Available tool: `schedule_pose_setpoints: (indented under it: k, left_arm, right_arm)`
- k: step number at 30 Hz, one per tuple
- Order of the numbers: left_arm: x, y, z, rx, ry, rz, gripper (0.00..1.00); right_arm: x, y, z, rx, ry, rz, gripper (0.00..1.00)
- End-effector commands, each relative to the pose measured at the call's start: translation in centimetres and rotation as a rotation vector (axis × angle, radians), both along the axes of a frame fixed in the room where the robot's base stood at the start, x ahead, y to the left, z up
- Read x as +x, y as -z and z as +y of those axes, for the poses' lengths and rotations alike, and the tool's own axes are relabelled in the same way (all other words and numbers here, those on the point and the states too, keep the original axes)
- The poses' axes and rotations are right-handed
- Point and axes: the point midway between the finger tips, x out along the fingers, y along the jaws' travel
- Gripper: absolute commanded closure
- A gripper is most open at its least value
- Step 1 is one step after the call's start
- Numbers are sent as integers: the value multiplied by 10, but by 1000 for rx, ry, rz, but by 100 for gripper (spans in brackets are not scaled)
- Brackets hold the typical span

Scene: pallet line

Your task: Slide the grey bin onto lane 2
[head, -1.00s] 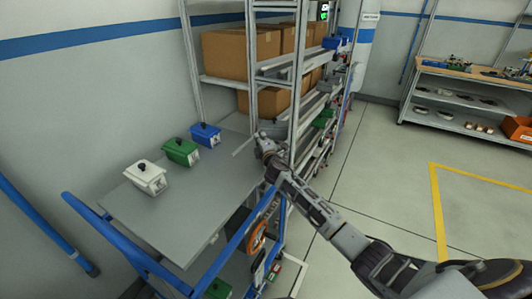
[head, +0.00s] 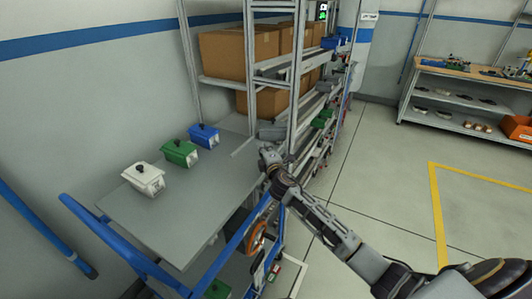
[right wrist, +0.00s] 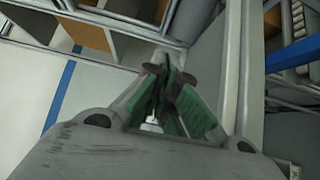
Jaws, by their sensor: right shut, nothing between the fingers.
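A small grey bin (head: 271,131) sits at the near edge of the flow rack, just beyond my right gripper in the head view. Its lower part is partly hidden by the gripper. My right gripper (head: 267,151) is shut and empty, close in front of the bin at the gap between trolley and rack; I cannot tell whether it touches. Its closed fingers show in the right wrist view (right wrist: 168,88). The lane numbers are not readable. My left gripper is out of view.
White (head: 144,177), green (head: 180,153) and blue (head: 204,135) bins stand on the grey trolley top (head: 165,222). Rack uprights (head: 297,80) rise beside my gripper. Cardboard boxes (head: 238,54) fill the upper shelf. The floor to the right is clear.

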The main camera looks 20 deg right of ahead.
Motion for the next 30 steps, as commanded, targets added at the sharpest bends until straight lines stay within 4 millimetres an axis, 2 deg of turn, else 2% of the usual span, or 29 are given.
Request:
schedule_pose_setpoints:
  k: [6,12,30]
  left_arm:
    - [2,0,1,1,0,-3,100]
    - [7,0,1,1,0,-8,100]
    - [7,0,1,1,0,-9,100]
  right_arm:
    - [-17,1,2,-1,0,1,100]
    - [-25,0,3,-1,0,0,100]
    - [-26,0,3,-1,0,0,100]
